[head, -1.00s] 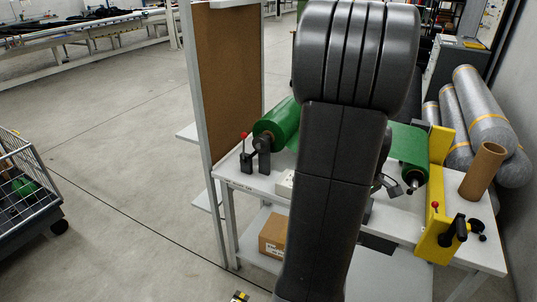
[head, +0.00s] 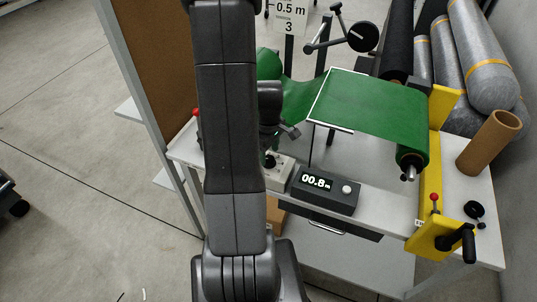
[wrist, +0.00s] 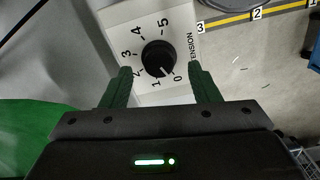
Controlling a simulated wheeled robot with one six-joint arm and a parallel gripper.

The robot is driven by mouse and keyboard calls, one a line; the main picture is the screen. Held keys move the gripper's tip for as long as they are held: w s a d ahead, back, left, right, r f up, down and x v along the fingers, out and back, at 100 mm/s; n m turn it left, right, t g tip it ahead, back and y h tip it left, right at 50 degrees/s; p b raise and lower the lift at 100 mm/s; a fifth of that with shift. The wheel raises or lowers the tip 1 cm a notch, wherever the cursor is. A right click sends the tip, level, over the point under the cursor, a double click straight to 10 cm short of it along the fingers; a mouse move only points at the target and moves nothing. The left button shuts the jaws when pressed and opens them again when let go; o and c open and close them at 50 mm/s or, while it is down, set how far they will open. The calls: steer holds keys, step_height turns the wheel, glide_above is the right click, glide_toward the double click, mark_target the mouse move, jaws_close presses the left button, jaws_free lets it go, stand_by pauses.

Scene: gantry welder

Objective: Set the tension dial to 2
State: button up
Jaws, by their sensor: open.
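The tension dial is a black round knob (wrist: 159,57) on a white panel (wrist: 118,22) marked 0 to 5, seen in the wrist view. Its white pointer mark faces the low end, between 0 and 1. My gripper (wrist: 160,71) is open, with one green finger on each side of the knob's lower part; I cannot tell whether they touch it. In the head view the white dial box (head: 283,171) sits on the table left of the counter, partly hidden by my arm.
A dark counter box (head: 327,190) reads 00.8 m. Green sheet (head: 370,100) stretches over the table (head: 385,218). A sign (head: 289,20) reads 0.5 m, tension 3. A yellow bracket (head: 436,235) with a black crank and a cardboard tube (head: 488,143) stand at right.

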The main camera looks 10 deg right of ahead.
mark_target(269, 161)
steer(key=shift+f, duration=1.2)
steer(key=c, duration=1)
